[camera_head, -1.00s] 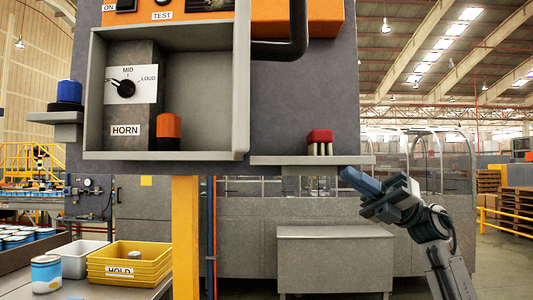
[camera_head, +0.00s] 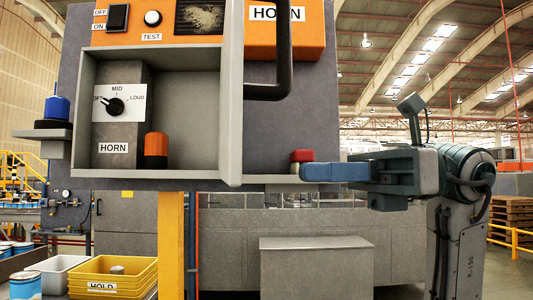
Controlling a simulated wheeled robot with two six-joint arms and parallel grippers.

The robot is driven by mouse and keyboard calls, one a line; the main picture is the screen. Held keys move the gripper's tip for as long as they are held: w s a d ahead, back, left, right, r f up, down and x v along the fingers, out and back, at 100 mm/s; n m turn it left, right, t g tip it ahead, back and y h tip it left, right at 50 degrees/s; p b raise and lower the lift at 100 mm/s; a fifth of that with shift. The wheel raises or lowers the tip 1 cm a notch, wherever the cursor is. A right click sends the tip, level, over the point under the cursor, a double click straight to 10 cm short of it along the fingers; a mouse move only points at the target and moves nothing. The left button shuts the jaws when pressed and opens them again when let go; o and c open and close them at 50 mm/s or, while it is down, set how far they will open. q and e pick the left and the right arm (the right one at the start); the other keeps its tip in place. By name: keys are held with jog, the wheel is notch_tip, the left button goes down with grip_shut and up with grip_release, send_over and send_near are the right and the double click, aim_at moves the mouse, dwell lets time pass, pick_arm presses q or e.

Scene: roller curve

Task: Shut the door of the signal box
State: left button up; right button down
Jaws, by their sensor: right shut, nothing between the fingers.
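The signal box (camera_head: 88,110) is a grey, open-fronted box on a dark panel. Inside are a dial (camera_head: 115,106) marked MID and LOUD, a HORN label and an orange-capped cylinder (camera_head: 156,148). Its door (camera_head: 231,100) stands open at the right side, seen nearly edge-on and pointing toward me. A black bar handle (camera_head: 285,60) sticks out to the right from the door's outer face. My right gripper (camera_head: 312,172) is shut and empty, its blue fingers pointing left, to the right of and below the handle, apart from the door in the picture. My left gripper is not in view.
A red block (camera_head: 302,157) stands on the right shelf (camera_head: 268,179), just behind or beside my fingertips; contact is unclear. A blue-topped knob (camera_head: 57,108) sits on the left shelf (camera_head: 40,134). A yellow post (camera_head: 170,240) stands below. Yellow trays (camera_head: 113,275) are at lower left.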

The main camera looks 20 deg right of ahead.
jog(key=a+p, duration=0.3)
jog(key=a, duration=0.3)
jog(key=shift+w+a, duration=0.35)
jog(key=shift+w, duration=0.05)
jog(key=shift+d, duration=0.1)
